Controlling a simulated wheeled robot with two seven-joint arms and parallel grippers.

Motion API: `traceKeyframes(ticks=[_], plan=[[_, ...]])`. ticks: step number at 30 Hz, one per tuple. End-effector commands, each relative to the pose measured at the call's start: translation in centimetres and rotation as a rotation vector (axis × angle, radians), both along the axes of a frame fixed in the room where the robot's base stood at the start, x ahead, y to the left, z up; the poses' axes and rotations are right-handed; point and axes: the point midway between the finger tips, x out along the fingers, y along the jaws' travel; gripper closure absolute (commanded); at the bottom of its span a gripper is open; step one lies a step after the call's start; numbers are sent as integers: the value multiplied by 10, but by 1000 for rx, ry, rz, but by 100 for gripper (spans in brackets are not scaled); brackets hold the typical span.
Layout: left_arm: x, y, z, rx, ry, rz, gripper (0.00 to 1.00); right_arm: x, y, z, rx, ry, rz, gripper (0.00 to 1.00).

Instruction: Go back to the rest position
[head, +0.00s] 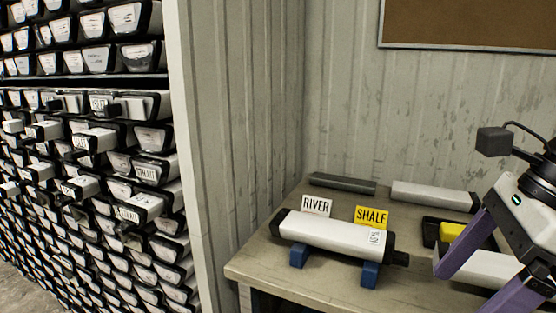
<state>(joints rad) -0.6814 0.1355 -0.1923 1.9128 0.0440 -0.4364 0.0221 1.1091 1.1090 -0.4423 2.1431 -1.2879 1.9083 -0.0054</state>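My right gripper (463,291) is at the right edge, over the front right of the bench. Its two purple fingers are spread well apart and point down to the left, with no object clasped between them. My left gripper is out of view. A white core liner (330,232) with dark ends lies across two blue supports (370,275) on the bench, clear of the gripper. A white "RIVER" card (317,205) and a yellow "SHALE" card (371,216) stand behind it.
The wooden bench (262,271) also holds a dark bar (342,183), a white liner (434,195) at the back, a yellow and black item (452,231), and another pale liner (483,268) partly hidden by my gripper. A rack (182,130) full of liners stands left, several jutting out.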

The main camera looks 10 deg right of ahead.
Motion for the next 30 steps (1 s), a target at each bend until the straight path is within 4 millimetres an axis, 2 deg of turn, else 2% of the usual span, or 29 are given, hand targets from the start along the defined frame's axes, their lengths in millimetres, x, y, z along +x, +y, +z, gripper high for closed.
traceKeyframes(ticks=[1,4,11,16,19,22,23,25,26,27,29,30], plan=[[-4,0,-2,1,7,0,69,-2,15,-7,54,32,26,10],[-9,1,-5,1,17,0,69,-4,42,-13,162,78,62,10],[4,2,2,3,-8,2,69,-17,112,-17,490,229,118,10],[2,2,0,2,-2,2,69,-23,166,-3,848,413,91,10],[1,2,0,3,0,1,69,-13,192,16,1154,578,-6,10],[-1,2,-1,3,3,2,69,18,199,28,1487,769,-205,10],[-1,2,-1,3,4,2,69,31,196,26,1581,826,-283,10],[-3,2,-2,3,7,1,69,65,184,11,1783,954,-498,10],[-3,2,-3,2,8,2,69,79,176,-1,1861,1007,-606,10],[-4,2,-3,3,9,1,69,97,165,-24,1954,1076,-760,10],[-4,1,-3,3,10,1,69,116,147,-62,2059,1159,-986,10],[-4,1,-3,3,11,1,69,124,137,-90,2106,1203,-1132,10]])
